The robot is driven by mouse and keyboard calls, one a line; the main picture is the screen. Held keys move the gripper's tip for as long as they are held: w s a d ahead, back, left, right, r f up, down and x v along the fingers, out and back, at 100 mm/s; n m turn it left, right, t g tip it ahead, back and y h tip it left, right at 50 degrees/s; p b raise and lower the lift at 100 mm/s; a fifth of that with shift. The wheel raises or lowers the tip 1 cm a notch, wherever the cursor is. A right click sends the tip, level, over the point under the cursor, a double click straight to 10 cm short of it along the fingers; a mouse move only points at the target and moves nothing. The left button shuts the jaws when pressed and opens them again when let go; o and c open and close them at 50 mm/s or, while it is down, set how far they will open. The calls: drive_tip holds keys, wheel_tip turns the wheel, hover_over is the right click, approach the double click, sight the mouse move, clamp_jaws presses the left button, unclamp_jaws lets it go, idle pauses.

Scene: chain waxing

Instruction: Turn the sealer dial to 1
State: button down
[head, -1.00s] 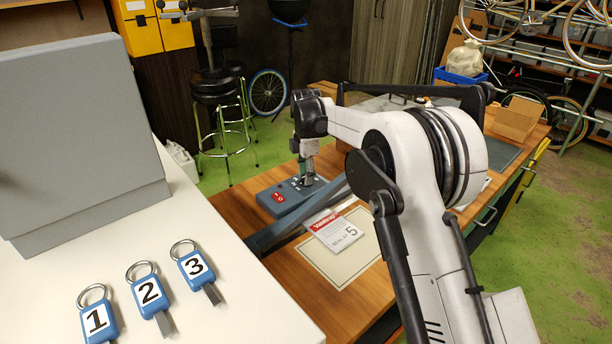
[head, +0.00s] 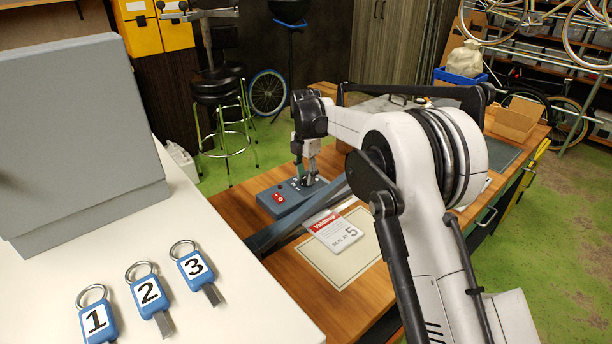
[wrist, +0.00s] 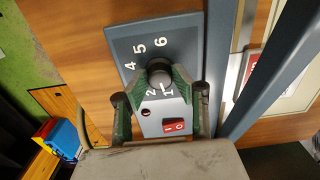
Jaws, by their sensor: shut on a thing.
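The sealer is a blue-grey unit (head: 288,196) on the wooden bench in the head view. Its control face (wrist: 200,45) fills the upper middle of the wrist view, with white numerals 1, 2, 4, 5 and 6 readable; 3 is not visible. The dark round dial (wrist: 159,70) sits amid these numerals. My gripper (wrist: 158,78) points down at the panel, its green-padded fingers shut on the dial from both sides. In the head view my gripper (head: 305,179) stands over the panel. Which numeral the dial's mark points at cannot be told.
A red rocker switch (wrist: 174,127) is on the panel close to my fingers. The sealer's long bar (wrist: 268,70) runs alongside. Blue tags numbered 1, 2, 3 (head: 148,296) lie on the white counter.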

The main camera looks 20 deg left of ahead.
sight(306, 177)
drive_tip(key=c, duration=1.4)
unclamp_jaws()
wheel_tip(306, 177, up, 12)
drive_tip(key=shift+d+r, duration=0.1)
